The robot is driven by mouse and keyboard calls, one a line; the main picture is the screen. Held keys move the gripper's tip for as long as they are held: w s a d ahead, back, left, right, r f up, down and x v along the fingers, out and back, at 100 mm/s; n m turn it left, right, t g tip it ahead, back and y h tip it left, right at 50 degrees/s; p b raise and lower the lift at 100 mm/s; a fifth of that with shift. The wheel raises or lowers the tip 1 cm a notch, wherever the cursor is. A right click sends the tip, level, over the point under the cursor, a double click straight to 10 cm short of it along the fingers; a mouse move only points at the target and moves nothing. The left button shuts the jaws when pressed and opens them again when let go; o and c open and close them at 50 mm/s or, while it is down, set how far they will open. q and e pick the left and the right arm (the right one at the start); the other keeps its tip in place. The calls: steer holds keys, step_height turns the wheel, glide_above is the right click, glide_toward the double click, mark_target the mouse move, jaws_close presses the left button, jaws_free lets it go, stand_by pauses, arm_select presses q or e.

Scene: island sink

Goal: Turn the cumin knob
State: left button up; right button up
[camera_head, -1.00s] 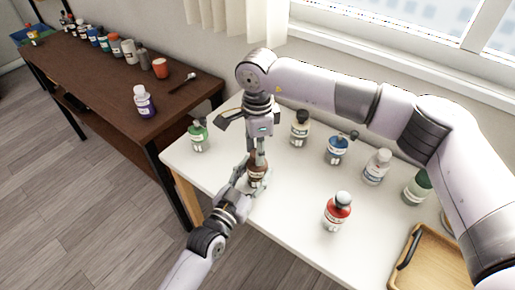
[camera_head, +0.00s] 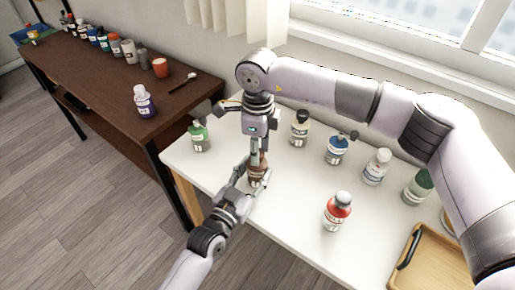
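A small brown bottle (camera_head: 257,172) stands on the white table, partly hidden by both of my grippers. Its label is too small to read, so I cannot tell whether it is the cumin. My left gripper (camera_head: 256,181) comes in from the lower left, with its fingers around the bottle's body. My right gripper (camera_head: 257,152) points straight down from above, its fingertips at the top of the bottle. The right fingers look close together at the cap.
On the white table (camera_head: 285,215) are a green bottle (camera_head: 199,136), a dark-capped bottle (camera_head: 299,130), a blue bottle (camera_head: 336,150), a white bottle (camera_head: 376,168), a red bottle (camera_head: 337,212) and a wooden tray (camera_head: 452,262). A brown desk (camera_head: 105,85) stands at the left.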

steer(key=o, duration=0.4)
step_height(320, 180, up, 12)
steer(key=shift+r, duration=0.1)
stand_by(0.5)
